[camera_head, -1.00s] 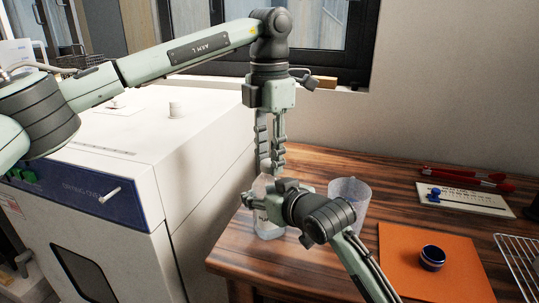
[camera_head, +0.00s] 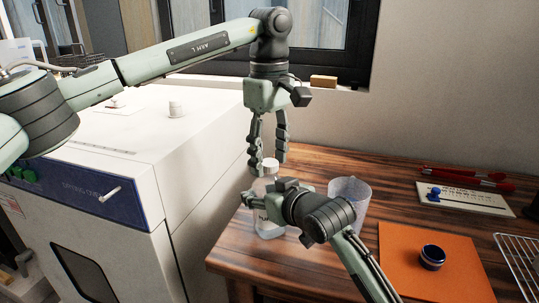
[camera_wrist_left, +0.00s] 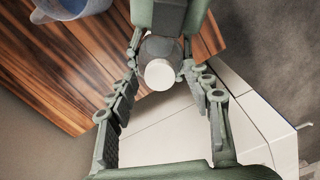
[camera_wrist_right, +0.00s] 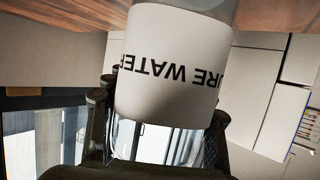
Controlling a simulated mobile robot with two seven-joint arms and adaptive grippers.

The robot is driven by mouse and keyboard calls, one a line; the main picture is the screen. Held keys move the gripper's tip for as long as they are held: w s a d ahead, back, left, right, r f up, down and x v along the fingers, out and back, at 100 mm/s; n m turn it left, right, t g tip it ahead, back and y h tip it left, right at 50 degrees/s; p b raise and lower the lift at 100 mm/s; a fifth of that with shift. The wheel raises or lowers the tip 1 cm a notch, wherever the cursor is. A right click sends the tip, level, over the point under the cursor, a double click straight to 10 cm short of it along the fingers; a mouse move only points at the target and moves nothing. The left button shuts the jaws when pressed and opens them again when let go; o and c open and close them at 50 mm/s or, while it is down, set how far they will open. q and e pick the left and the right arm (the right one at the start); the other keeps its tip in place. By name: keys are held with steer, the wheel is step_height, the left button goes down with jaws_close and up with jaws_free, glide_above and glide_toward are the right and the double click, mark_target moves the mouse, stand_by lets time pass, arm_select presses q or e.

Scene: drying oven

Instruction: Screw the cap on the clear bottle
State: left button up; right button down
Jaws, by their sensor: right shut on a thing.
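The clear bottle (camera_head: 268,228) stands upright on the wooden table near its left edge. Its white label with black lettering (camera_wrist_right: 170,65) fills much of the right wrist view. The white cap (camera_head: 271,166) sits on top of the bottle; the left wrist view shows it from above (camera_wrist_left: 160,74). How tightly it is seated cannot be told. My left gripper (camera_head: 268,162) points down over the cap, its fingers spread apart on either side. My right gripper (camera_head: 262,193) is shut on the bottle's upper body from the side and hides part of it.
A clear beaker (camera_head: 349,192) stands close right of the bottle, beside my right arm. An orange mat (camera_head: 400,270) holds a small dark blue round object (camera_head: 432,257). A wire rack (camera_head: 520,262) lies at far right. The white drying oven (camera_head: 205,185) stands left of the table.

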arm_select(q)
steer(key=shift+r, duration=2.25)
steer(key=shift+c, duration=0.3)
steer(key=n, duration=0.4)
steer(key=shift+r, duration=0.4)
steer(key=n, duration=0.2)
steer(key=r+n, duration=0.1)
steer(key=n, duration=0.2)
steer(key=shift+d, duration=0.1)
steer(key=n, duration=0.2)
steer(key=r+n, duration=0.1)
steer(key=n, duration=0.1)
steer(key=shift+n, duration=0.3)
steer(key=n, duration=0.4)
steer(key=shift+r, duration=0.35)
